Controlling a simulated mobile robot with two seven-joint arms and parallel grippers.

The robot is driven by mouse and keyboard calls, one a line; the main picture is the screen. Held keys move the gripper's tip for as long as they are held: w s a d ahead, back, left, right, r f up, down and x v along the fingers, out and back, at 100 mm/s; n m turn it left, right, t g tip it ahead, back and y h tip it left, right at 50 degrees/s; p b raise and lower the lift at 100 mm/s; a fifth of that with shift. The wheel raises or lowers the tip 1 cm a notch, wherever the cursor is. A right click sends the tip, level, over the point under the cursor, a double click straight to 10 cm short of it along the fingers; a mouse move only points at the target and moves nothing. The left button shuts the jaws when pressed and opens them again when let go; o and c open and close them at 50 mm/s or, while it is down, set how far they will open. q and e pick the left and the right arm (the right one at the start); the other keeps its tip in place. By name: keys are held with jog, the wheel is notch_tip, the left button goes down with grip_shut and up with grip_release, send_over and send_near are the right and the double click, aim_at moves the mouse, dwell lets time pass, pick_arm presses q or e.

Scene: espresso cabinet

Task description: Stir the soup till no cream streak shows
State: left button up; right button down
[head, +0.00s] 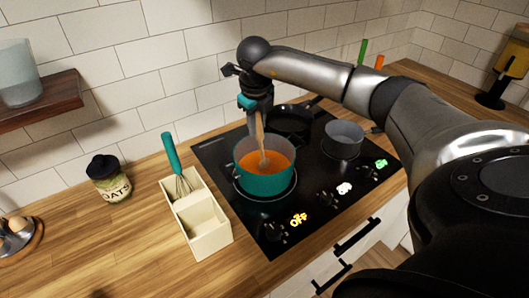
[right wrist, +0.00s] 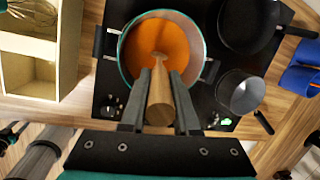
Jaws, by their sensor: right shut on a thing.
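My right gripper (head: 256,112) is above the teal pot (head: 262,186), shut on the handle of a wooden spoon (head: 260,134). In the right wrist view the spoon (right wrist: 159,98) lies between the two fingers (right wrist: 158,110), and its lower end is in the soup. The orange soup (right wrist: 181,47) fills the lower part of the pot (right wrist: 124,72). It looks even in colour, and I see no clear cream streak; the part behind the spoon is hidden. My left gripper is not in view.
The pot stands on the black cooktop (head: 226,150). A black pan (head: 291,119) and a grey saucepan (head: 343,140) stand behind and to the right. A cream box (head: 209,234) with a teal-handled whisk (head: 171,153) is at left, near an oats jar (head: 110,180). Counter at front left is clear.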

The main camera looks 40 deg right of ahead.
jog(key=shift+r, duration=0.1)
notch_tip(320, 180, up, 11)
jog(key=p, duration=0.8)
dwell(0.5)
jog(key=shift+r+p, duration=0.35)
jog(key=shift+r, duration=0.15)
notch_tip(320, 180, up, 3)
jog(key=shift+f+p, duration=0.1)
jog(key=shift+p, duration=0.25)
jog(key=shift+r, duration=0.55)
